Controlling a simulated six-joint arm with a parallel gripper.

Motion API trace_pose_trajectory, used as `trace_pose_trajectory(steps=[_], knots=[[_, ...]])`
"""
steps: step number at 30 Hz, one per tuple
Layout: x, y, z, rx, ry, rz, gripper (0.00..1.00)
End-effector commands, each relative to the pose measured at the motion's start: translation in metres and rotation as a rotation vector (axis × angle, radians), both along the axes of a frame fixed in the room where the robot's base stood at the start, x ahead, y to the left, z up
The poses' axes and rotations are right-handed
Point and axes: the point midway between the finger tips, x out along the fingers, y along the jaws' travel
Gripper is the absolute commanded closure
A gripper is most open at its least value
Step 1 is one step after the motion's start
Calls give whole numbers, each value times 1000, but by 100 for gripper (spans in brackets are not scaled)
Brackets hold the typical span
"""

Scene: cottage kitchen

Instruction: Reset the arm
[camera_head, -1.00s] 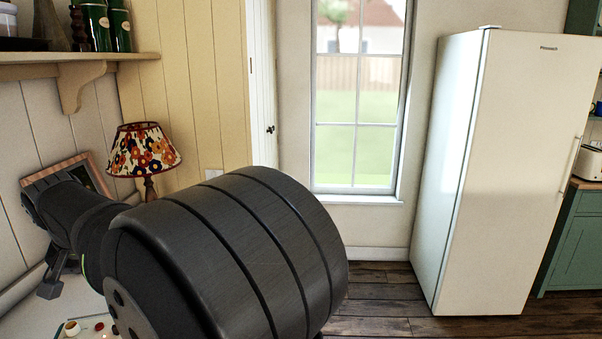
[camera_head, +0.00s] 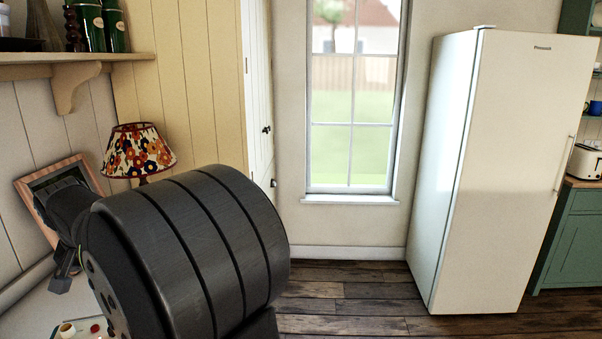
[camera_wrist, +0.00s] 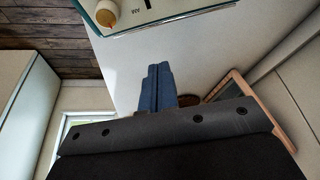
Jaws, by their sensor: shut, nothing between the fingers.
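My gripper shows in the wrist view (camera_wrist: 158,85), its two blue-grey fingers shut together with nothing between them. It is over a pale countertop (camera_wrist: 185,60). In the head view my dark arm fills the lower left, and the gripper end (camera_head: 62,280) shows small and partly hidden beyond it, above the pale surface. The arm hides much of that surface.
A floral lamp (camera_head: 138,152) and a framed picture (camera_head: 40,205) stand close by my arm. A shelf (camera_head: 75,58) with green tins is above. A tray (camera_wrist: 110,32) with a small cup (camera_wrist: 107,13) lies on the counter. A white fridge (camera_head: 500,180) stands right; floor between is clear.

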Motion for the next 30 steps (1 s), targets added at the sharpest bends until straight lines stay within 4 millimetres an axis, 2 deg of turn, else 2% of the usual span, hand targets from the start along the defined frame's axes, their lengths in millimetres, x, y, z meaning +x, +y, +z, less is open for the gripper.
trace_pose_trajectory(steps=[4, 27, 28, 30], knots=[[-9, -6, 28, 8, 2, -7, 100], [-63, -80, 96, 314, 200, -351, 100], [-65, -82, 98, 325, 208, -363, 100], [-61, -75, 80, 315, 211, -361, 100]])
